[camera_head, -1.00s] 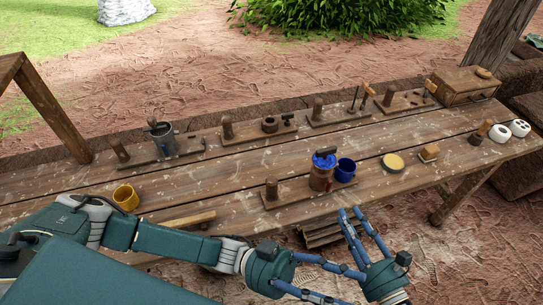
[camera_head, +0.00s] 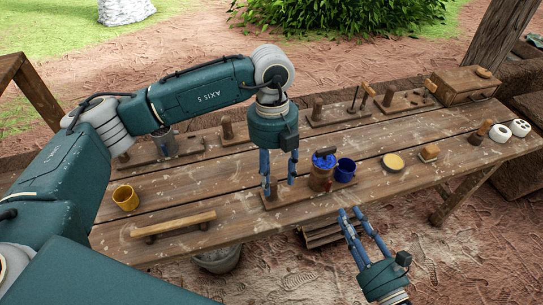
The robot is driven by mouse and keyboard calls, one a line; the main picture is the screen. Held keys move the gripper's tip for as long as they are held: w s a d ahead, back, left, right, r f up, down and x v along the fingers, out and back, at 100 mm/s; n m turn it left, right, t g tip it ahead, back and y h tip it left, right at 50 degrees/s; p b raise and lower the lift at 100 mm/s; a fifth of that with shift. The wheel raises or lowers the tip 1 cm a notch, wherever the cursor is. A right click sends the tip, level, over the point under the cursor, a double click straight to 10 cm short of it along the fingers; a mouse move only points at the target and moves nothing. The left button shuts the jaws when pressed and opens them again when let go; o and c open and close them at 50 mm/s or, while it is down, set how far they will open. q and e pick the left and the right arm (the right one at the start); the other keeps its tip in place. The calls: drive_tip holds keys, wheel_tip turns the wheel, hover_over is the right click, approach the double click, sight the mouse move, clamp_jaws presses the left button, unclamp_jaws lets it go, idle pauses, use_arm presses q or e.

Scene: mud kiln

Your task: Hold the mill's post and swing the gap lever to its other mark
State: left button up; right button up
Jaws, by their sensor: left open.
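The mill is a brown body (camera_head: 320,179) with a blue top (camera_head: 324,161) and a dark handle, on a wooden base board (camera_head: 297,192). A small red piece (camera_head: 328,187) shows on its front; I cannot tell whether it is the gap lever, and no marks can be read. A short wooden post (camera_head: 273,190) stands at the board's left end. My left gripper (camera_head: 279,189) points down over this post, fingers open; the post partly shows between them, and contact cannot be told. My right gripper (camera_head: 356,212) is open and empty, in front of the table edge below the mill.
A blue mug (camera_head: 346,171) stands close to the mill's right. A yellow mug (camera_head: 126,198) and a raised wooden bar (camera_head: 174,225) are on the left. Several other post boards line the back. A round yellow-topped item (camera_head: 393,162) sits to the right.

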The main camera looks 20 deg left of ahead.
sight(272, 179)
use_arm(q)
drive_tip(key=w, duration=0.1)
drive_tip(key=w+a+r, duration=0.1)
drive_tip(key=w+t, duration=0.1)
drive_tip(key=shift+a+r+n+y, duration=0.25)
drive_tip(key=shift+r+n+y, duration=0.05)
drive_tip(key=shift+r+n, duration=0.1)
drive_tip(key=shift+w+a, duration=0.15)
wheel_tip(272, 179, down, 11)
drive_tip(key=shift+r, duration=0.2)
drive_tip(key=shift+c, duration=0.3)
clamp_jaws()
